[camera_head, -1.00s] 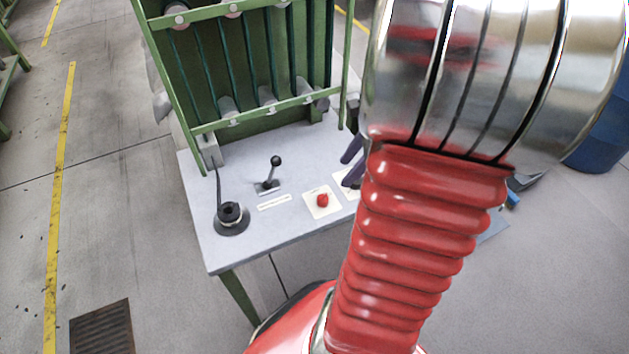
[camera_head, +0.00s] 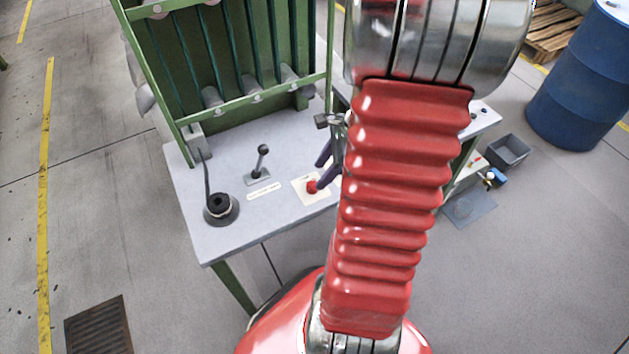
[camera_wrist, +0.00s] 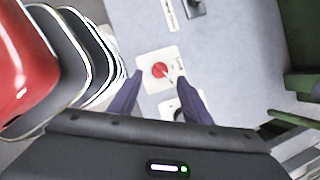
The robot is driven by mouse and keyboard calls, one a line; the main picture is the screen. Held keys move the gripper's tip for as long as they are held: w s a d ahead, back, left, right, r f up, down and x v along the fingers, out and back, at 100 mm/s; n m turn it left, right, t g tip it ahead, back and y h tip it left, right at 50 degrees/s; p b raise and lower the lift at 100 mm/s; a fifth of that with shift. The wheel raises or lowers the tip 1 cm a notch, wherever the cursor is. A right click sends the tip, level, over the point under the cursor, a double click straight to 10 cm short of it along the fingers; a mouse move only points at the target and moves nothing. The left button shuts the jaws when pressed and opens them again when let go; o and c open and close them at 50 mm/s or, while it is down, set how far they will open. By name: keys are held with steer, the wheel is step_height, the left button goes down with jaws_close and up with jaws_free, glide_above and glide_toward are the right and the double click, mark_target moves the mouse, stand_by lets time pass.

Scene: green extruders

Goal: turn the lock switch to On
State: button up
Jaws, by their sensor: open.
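A red rotary switch (camera_head: 312,187) sits on a pale square plate (camera_head: 300,196) on the grey worktop. In the wrist view the red switch (camera_wrist: 159,70) shows between the tips of my two blue-purple fingers. I take it to be the lock switch; its labels are too small to read. My gripper (camera_head: 318,176) is open, its fingers pointing down toward the switch; the lower finger overlaps it in the head view. I cannot tell whether the fingers touch it. In the wrist view my gripper (camera_wrist: 160,77) has nothing clamped. A second pale plate (camera_wrist: 168,106) shows partly between the fingers.
A black-knobbed lever (camera_head: 262,160) and a round black-based control (camera_head: 221,208) stand left on the worktop (camera_head: 230,243). A green rack (camera_head: 240,105) rises behind. A blue barrel (camera_head: 572,85) and a grey bin (camera_head: 507,151) stand at right.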

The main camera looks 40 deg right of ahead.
mark_target(314, 181)
steer(key=shift+x, duration=2.9)
steer(key=c, duration=1)
steer(key=shift+n, duration=0.4)
steer(key=n+g, duration=0.1)
steer(key=n, duration=0.1)
steer(key=n+g+y, duration=0.1)
steer(key=n, duration=0.2)
steer(key=shift+w+d, duration=0.1)
steer(key=shift+d, duration=0.1)
steer(key=n+g, duration=0.1)
steer(key=n, duration=0.2)
steer(key=n+g, duration=0.1)
steer(key=n, duration=0.2)
steer(key=shift+w+y, duration=0.15)
steer(key=shift+y, duration=0.15)
steer(key=shift+g, duration=0.3)
